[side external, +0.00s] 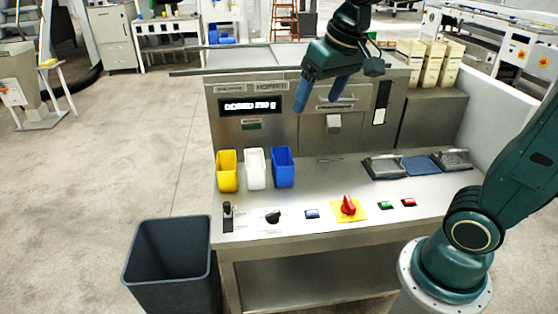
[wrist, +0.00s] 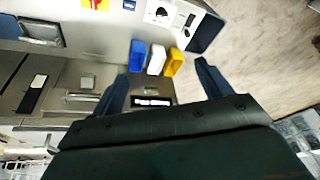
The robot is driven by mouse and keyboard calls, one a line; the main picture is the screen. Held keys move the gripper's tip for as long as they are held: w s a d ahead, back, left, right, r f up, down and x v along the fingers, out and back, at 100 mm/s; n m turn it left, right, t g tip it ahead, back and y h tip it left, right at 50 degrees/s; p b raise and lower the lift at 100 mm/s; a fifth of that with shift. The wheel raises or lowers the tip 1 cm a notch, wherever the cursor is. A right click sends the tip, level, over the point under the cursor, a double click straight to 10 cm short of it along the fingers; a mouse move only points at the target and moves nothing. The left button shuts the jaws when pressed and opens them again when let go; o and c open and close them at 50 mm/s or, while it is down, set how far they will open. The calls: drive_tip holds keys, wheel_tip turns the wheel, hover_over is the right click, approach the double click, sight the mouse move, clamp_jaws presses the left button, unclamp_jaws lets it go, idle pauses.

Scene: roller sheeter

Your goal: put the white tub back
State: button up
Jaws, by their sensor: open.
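The white tub (side external: 255,170) stands upright on the steel worktop (side external: 330,196), between the yellow tub (side external: 227,171) on its left and the blue tub (side external: 283,168) on its right. My gripper (side external: 322,97) is open and empty, above and to the right of the tubs, in front of the machine's upright panel. In the wrist view the white tub (wrist: 156,60) lies between the blue tub (wrist: 137,55) and the yellow tub (wrist: 174,62), all beyond my open fingers (wrist: 163,80).
A red knob on a yellow plate (side external: 348,207), a black knob (side external: 272,216) and several buttons sit along the worktop's front. Two metal pieces with dark handles and a blue pad (side external: 421,165) lie at right. A dark bin (side external: 172,262) stands on the floor at left.

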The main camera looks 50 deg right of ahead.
drive_tip(key=s+a+f+n+t, duration=0.1)
drive_tip(key=s+a+f+n, duration=0.1)
drive_tip(key=s, duration=1.2)
drive_tip(key=shift+f+n+t, duration=0.3)
drive_tip(key=shift+f+n, duration=0.1)
drive_tip(key=shift+f, duration=0.5)
drive_tip(key=shift+w, duration=0.1)
